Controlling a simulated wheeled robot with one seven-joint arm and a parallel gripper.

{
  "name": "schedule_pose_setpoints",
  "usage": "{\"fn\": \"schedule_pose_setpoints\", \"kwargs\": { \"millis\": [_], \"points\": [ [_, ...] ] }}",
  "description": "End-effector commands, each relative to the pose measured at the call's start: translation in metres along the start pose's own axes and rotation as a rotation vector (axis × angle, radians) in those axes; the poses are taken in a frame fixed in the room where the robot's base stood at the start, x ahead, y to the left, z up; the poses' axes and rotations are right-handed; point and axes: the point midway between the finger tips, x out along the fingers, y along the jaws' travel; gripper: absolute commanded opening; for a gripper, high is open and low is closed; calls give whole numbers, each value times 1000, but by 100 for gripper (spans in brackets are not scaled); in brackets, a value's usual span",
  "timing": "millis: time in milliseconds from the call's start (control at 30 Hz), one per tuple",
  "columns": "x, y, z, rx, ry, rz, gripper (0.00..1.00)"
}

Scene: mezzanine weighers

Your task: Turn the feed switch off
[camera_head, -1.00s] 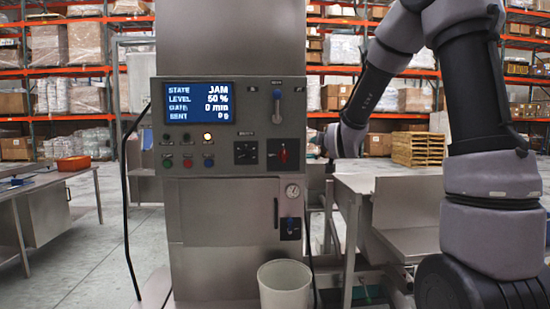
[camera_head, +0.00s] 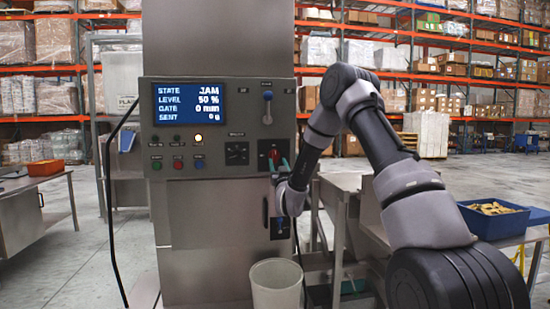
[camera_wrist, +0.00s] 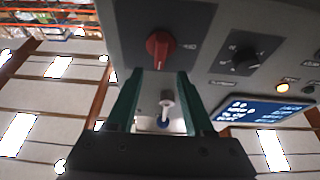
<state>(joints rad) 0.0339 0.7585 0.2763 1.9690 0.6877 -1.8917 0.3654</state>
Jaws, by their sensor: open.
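The red rotary switch (camera_head: 274,153) sits on a dark plate at the right of the steel control panel (camera_head: 220,94); its label is too small to read. In the wrist view the red knob (camera_wrist: 160,47) shows clearly, its grip roughly upright in the picture. My gripper (camera_head: 279,165) is at the panel in front of the switch and partly hides it. In the wrist view my gripper (camera_wrist: 160,74) has its two green fingers apart and empty, with the knob just beyond the tips, between their lines. I cannot tell whether they touch it.
A black dial (camera_head: 237,153) is beside the switch and a blue-tipped lever (camera_head: 267,107) is above it. The screen (camera_head: 190,103) reads JAM, level 50 %. A pale bin (camera_head: 276,285) stands below. A blue crate (camera_head: 494,219) is at right.

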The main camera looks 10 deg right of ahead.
Motion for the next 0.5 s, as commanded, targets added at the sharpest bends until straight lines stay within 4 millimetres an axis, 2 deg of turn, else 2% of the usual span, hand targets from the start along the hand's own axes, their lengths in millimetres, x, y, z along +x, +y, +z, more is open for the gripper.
{"fn": "schedule_pose_setpoints", "kwargs": {
  "millis": [100,233,500],
  "points": [
    [24,0,-1,0,3,0,52],
    [42,-1,0,0,2,-1,52],
    [58,0,0,0,-1,-1,52]
  ]
}}
